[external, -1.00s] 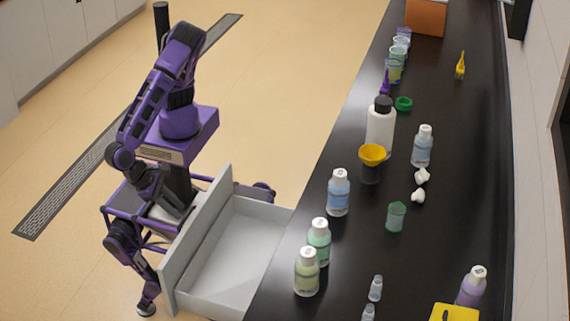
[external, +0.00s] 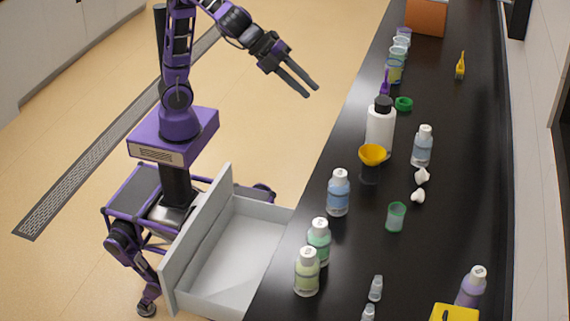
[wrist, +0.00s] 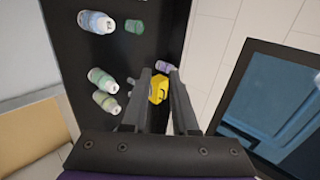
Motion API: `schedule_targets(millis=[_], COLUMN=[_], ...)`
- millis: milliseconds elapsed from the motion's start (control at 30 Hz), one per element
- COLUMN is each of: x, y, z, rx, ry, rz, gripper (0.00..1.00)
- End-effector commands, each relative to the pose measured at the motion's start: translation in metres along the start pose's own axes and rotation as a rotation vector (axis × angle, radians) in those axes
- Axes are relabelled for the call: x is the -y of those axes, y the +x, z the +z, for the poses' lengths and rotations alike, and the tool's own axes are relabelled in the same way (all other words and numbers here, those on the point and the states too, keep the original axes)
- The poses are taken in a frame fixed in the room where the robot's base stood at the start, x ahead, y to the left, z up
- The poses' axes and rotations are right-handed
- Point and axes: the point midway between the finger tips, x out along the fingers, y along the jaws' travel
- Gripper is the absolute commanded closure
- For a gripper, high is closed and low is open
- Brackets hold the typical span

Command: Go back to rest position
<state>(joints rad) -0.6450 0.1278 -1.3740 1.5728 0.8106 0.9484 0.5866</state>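My gripper (external: 308,91) is raised in the air at the upper middle of the external view, to the left of the black bench (external: 470,150). Its two fingers are apart, with nothing between them, and point down to the right. In the wrist view my gripper (wrist: 159,72) also shows its two fingers spread and empty. Beyond them, far off, a yellow object (wrist: 158,88) shows on the bench. My arm reaches up from my purple body and bends over toward the bench.
An open, empty grey drawer (external: 165,273) juts out from the bench in front of my base. Bottles, including a blue one (external: 338,194), a white bottle (external: 380,128) and a yellow funnel (external: 373,154), stand on the bench. The floor behind me is clear.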

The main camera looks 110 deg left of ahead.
Motion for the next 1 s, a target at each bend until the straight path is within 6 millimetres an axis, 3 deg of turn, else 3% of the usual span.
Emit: schedule_targets(millis=[100, 300, 400, 500, 600, 1000], x=[0.032, 0.065, 0.071, 0.062, 0.061, 0.045], y=[-0.009, -0.021, -0.024, -0.026, -0.041, -0.092], z=[0.028, 0.056, 0.071, 0.081, 0.043, -0.098], rx=[0.036, 0.074, 0.138, 0.273, 0.256, 0.017], ry=[-0.100, -0.204, -0.163, 0.033, 0.116, 0.135], rz=[-0.080, -0.172, -0.201, -0.209, -0.261, -0.402], gripper=[0.73, 0.73, 0.73, 0.73, 0.73, 0.73])
